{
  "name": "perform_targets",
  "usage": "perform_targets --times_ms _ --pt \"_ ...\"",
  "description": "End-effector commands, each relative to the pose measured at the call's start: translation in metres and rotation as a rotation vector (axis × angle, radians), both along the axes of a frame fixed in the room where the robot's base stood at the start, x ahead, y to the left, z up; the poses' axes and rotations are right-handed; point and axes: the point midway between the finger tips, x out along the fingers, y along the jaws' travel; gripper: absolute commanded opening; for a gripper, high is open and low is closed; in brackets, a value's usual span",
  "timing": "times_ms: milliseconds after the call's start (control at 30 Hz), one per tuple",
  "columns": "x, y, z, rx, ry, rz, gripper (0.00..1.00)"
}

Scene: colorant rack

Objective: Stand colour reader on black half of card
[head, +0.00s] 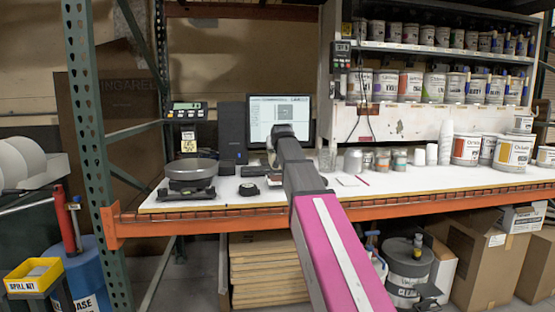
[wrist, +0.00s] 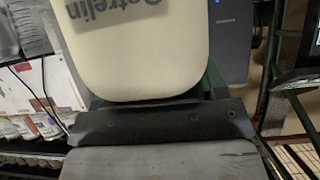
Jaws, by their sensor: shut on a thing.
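A cream, round-edged body with grey lettering, which I take to be the colour reader (wrist: 135,45), fills the upper middle of the wrist view. My gripper (wrist: 160,105) is shut on it, with a dark grey jaw pad across its lower end. In the head view my arm reaches over the bench, and its end (head: 282,132) is in front of the monitor. The reader is hidden there behind my arm. I cannot make out the black half of the card; a small pale sheet (head: 347,181) lies right of my arm.
The white bench (head: 430,181) holds a scale with a grey pan (head: 191,169) at left and a round black item (head: 249,189). The monitor (head: 298,115) stands behind. Jars and cans (head: 513,152) line the right rear. The right front of the bench is clear.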

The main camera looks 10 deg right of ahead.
Motion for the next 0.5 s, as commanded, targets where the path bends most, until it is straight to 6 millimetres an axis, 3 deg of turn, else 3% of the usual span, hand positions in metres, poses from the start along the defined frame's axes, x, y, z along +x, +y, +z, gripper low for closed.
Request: perform_targets --times_ms 233,500 --pt "0.001 -0.006 -0.01 0.0 -0.003 0.0 0.2" --pt "0.0 -0.006 -0.041 0.0 -0.003 0.0 0.2"
